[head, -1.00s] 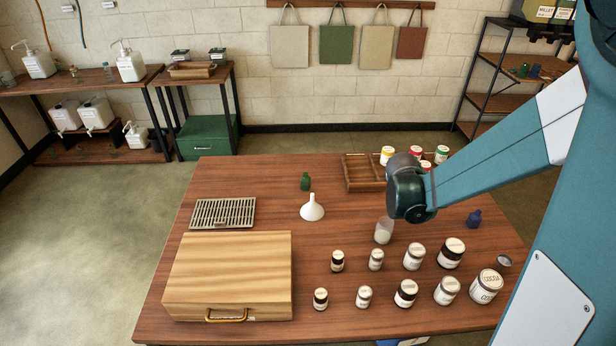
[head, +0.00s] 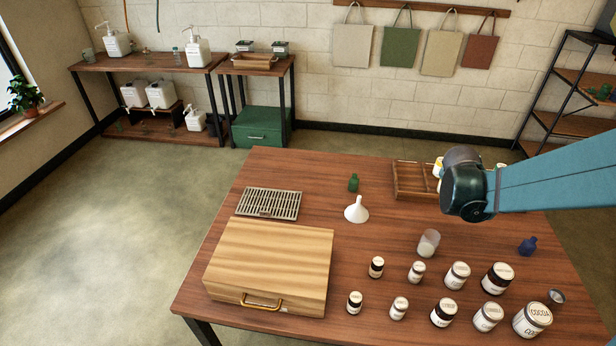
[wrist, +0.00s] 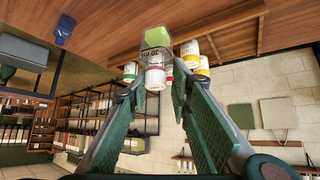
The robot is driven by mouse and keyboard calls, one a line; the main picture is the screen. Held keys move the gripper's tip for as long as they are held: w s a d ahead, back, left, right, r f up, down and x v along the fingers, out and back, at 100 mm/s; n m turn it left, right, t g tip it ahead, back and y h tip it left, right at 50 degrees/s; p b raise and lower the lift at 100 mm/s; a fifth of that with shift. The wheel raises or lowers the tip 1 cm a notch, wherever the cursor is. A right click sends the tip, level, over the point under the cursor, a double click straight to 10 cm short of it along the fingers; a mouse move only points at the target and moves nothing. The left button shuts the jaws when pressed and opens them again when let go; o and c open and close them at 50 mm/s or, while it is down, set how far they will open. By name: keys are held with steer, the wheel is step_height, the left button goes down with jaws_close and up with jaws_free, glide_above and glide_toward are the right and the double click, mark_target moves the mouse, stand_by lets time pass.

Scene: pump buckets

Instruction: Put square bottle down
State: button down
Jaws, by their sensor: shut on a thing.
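In the wrist view my gripper (wrist: 157,88) is shut on the square bottle (wrist: 155,48), a clear bottle with a white label and a green part that shows through or on it. The wrist picture is upside down, with the table at its top. In the head view my dark wrist joint (head: 466,184) is over the right part of the wooden table (head: 385,215) and hides the fingers and the bottle. I cannot tell how far the bottle is from the tabletop.
A wooden divided tray (head: 412,182) and cans with coloured labels (wrist: 197,62) are close by.

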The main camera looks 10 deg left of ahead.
steer(key=w+a+n+y, duration=0.45)
steer(key=w+a, duration=0.25)
steer(key=a, duration=0.8)
steer(key=w+a+n+y+p, duration=0.1)
steer(key=w+a+n+y, duration=0.4)
steer(key=a, duration=1)
steer(key=w+a+n+y, duration=0.2)
steer(key=w+a+n, duration=0.55)
steer(key=a, duration=0.75)
steer(key=shift+m+g, duration=0.4)
steer(key=shift+m, duration=0.2)
steer(key=shift+w+f, duration=0.25)
steer(key=shift+f, duration=0.9)
steer(key=shift+w+f, duration=0.25)
steer(key=shift+f, duration=0.9)
steer(key=shift+f, duration=0.15)
steer(key=shift+f+b, duration=0.55)
steer(key=shift+f, duration=2.45)
steer(key=shift+f+b, duration=0.4)
steer(key=shift+f, duration=1.45)
steer(key=shift+f, duration=0.1)
